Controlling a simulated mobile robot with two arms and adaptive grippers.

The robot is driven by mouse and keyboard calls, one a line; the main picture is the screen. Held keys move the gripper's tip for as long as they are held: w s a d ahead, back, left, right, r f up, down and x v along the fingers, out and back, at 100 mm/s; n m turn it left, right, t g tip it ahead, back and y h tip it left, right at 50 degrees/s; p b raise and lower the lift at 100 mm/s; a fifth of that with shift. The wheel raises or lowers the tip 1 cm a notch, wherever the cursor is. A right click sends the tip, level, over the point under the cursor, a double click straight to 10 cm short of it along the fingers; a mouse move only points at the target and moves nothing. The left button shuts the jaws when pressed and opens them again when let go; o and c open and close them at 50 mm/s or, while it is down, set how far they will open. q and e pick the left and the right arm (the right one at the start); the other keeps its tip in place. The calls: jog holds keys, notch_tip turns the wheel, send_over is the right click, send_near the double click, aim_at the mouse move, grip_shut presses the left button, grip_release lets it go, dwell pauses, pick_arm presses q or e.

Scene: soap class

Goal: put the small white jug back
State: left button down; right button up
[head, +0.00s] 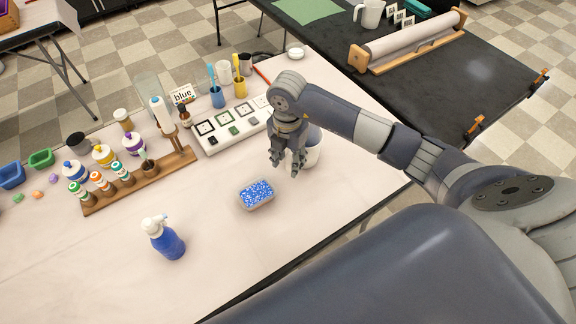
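My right gripper (286,167) hangs fingers down over the white table (330,230), with its fingertips apart and nothing seen between them. A white rounded vessel (313,154) stands just behind and to the right of the fingers. The gripper partly hides it, so I cannot tell whether it is the small white jug or whether they touch. A white jug with a handle (371,13) stands on the black table at the back. A small white cup (223,72) stands near the blue and yellow brush cups. My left gripper is not in view.
A tub of blue-and-white bits (257,194) and a blue spray bottle (164,238) stand in front. A wooden rack (140,180) holds several bottles at left. A white tray of tiles (235,128) lies behind. The front right of the table is clear.

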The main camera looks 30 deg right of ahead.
notch_tip(320, 180, up, 9)
jog(key=b, duration=0.1)
jog(key=shift+s+f, duration=0.1)
dwell(0.6)
